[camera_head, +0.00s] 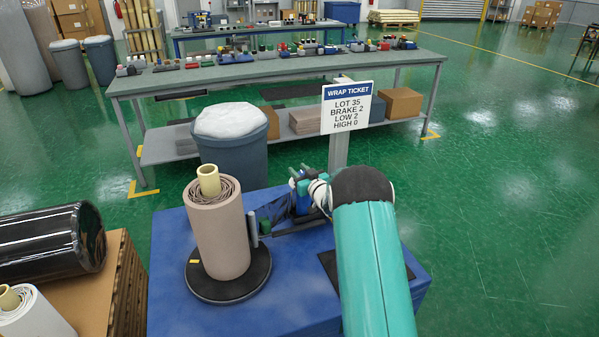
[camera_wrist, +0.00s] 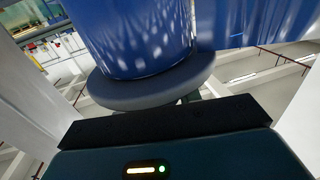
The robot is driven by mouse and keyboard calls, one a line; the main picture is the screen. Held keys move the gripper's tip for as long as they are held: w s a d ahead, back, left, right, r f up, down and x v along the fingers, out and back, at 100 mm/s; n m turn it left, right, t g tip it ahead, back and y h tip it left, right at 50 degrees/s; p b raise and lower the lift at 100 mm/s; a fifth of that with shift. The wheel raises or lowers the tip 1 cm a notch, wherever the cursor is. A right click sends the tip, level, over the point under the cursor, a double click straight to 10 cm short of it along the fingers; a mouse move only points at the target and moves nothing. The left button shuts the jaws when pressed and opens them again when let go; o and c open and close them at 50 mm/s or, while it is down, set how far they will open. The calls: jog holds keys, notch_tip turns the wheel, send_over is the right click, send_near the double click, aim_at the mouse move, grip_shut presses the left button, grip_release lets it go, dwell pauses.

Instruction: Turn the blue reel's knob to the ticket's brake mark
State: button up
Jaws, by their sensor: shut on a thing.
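The blue reel (camera_head: 302,200) stands on the wrapper's carriage, right of the brown roll. In the wrist view the blue reel (camera_wrist: 140,35) fills the top, with a grey round flange (camera_wrist: 150,92) below it. My gripper (camera_head: 312,190) is at the reel, partly hidden by my arm. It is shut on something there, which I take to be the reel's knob. The knob and its setting are hidden in both views. The white wrap ticket (camera_head: 346,107) on a post reads LOT 35, BRAKE 2, LOW 2, HIGH 0.
The brown roll (camera_head: 217,235) stands upright on a black turntable (camera_head: 228,290) on the blue base (camera_head: 172,265). A grey bin (camera_head: 235,150) and a long workbench (camera_head: 280,68) stand behind. A black-wrapped roll (camera_head: 45,243) lies at left. Green floor is clear at right.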

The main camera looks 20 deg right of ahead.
jog(key=shift+m+h, duration=0.3)
jog(key=shift+h, duration=0.1)
jog(key=m+h, duration=0.1)
jog(key=h, duration=0.1)
jog(key=m+h, duration=0.2)
jog(key=h, duration=0.1)
jog(key=m+h, duration=0.1)
jog(key=h, duration=0.1)
jog(key=shift+d+m+h, duration=0.3)
jog(key=shift+m, duration=0.1)
jog(key=shift+s+d+m+g+h, duration=0.1)
jog(key=shift+d+m+g+h, duration=0.1)
jog(key=shift+m+g+h, duration=0.8)
jog(key=shift+d+m+g+h, duration=0.25)
jog(key=shift+m+h, duration=0.45)
jog(key=shift+h, duration=0.7)
jog(key=o, duration=1)
jog(key=shift+s+a, duration=0.1)
jog(key=v, duration=1.3)
jog(key=shift+s+a, duration=0.2)
jog(key=shift+a, duration=0.05)
jog(key=shift+c, duration=0.3)
